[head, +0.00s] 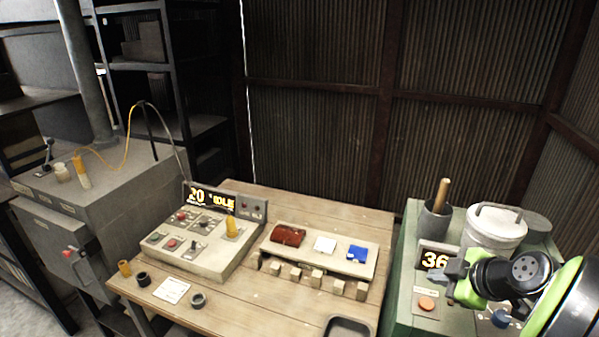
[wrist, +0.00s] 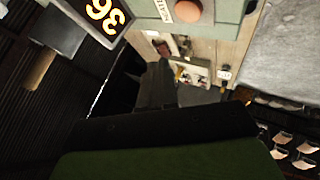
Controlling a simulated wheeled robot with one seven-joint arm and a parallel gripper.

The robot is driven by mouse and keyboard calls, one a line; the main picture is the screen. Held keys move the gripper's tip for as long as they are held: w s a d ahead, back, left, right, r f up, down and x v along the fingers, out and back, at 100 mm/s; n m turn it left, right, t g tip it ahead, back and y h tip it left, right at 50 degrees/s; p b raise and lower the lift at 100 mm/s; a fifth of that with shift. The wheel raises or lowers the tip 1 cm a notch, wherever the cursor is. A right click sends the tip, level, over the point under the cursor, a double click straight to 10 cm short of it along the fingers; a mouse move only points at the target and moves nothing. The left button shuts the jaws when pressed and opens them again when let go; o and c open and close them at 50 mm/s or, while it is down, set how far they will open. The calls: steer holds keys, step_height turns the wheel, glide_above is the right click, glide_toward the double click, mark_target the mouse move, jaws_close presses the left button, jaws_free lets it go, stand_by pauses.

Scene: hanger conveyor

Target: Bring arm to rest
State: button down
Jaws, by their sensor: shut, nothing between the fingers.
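My gripper (head: 441,277) is at the right of the head view, at the end of my green and black arm. It points left, in front of the green cabinet (head: 398,300) and close to the display reading 36 (head: 435,259). Its fingers are shut with nothing between them. In the wrist view the dark fingers (wrist: 157,85) show at the centre, and the display (wrist: 103,14) appears at the upper left. An orange round button (head: 427,303) lies just below the gripper in the head view; it also shows in the wrist view (wrist: 187,11).
A lidded metal pot (head: 494,229) and a dark cup with a wooden handle (head: 436,222) stand on the cabinet behind my gripper. A wooden table (head: 250,292) to the left bears a control panel (head: 205,243) and a board (head: 325,250) with small items. A corrugated wall closes the back.

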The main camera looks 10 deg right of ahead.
steer(key=s+a+r+m+g, duration=0.1)
steer(key=s+a+m, duration=0.1)
steer(key=a, duration=0.7)
steer(key=s+a+r+m+g, duration=0.1)
steer(key=a+m+g, duration=0.1)
steer(key=a, duration=0.7)
steer(key=s+a+m+h+b, duration=0.1)
steer(key=s+a+m, duration=0.4)
steer(key=s, duration=0.6)
steer(key=shift+s+f+m+g, duration=0.2)
steer(key=shift+s+m+g, duration=0.15)
steer(key=shift+m, duration=0.35)
